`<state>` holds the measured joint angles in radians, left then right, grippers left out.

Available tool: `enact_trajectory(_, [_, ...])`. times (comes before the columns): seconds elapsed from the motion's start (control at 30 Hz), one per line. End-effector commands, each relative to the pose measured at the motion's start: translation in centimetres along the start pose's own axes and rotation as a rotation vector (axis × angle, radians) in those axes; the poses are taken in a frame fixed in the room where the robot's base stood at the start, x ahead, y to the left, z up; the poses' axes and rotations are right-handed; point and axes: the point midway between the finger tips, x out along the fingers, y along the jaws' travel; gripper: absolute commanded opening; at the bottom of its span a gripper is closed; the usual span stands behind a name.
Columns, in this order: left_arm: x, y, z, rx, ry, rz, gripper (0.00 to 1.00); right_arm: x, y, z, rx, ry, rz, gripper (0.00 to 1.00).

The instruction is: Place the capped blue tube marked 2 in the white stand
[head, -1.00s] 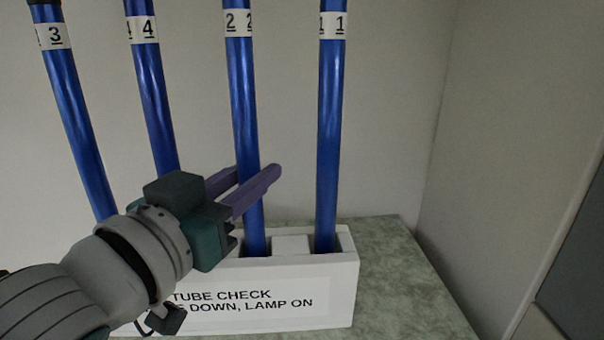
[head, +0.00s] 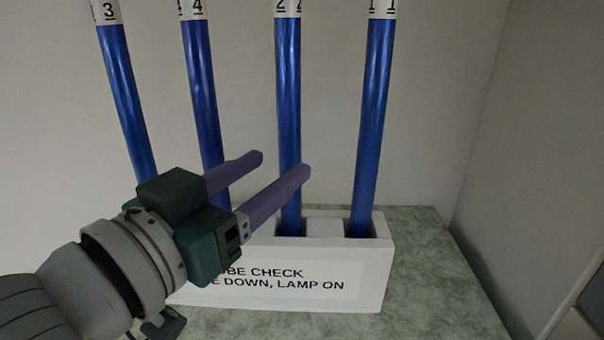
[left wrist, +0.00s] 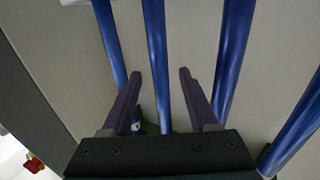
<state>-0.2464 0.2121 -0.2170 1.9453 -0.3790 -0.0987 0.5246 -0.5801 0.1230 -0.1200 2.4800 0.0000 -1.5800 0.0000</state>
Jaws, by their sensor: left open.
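The blue tube marked 2 (head: 288,90) stands upright with its lower end in the white stand (head: 372,270). Its top is out of view, so its cap is hidden. My left gripper (head: 283,164) is open beside it. The nearer finger crosses in front of the tube, and the farther finger ends just left of it in the picture. In the left wrist view a blue tube, apparently this one (left wrist: 155,50), shows between the open fingers (left wrist: 160,72), touching neither visibly. I cannot tell whether it is between the tips or just beyond. My right gripper is not in view.
Tube 1 (head: 370,110) stands in the stand at the right. Tube 4 (head: 202,90) and tube 3 (head: 124,90) stand at the left, their lower ends hidden by my arm. The green mottled top (head: 440,270) is clear right of the stand. Walls close the back and right.

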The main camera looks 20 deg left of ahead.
Motion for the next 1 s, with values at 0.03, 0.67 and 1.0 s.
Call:
enact_trajectory(0.03, [-1.2, 0.0, 0.1, -0.001, -0.004, 0.000, 0.60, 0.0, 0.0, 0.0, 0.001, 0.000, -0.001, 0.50])
enact_trajectory(0.67, [-7.8, -1.8, 2.5, 0.000, -0.172, -0.102, 0.60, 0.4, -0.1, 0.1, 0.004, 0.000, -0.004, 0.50])
enact_trajectory(1.0, [-16.7, -1.5, 11.8, -0.014, -0.972, -0.173, 0.60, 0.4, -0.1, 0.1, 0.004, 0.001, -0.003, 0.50])
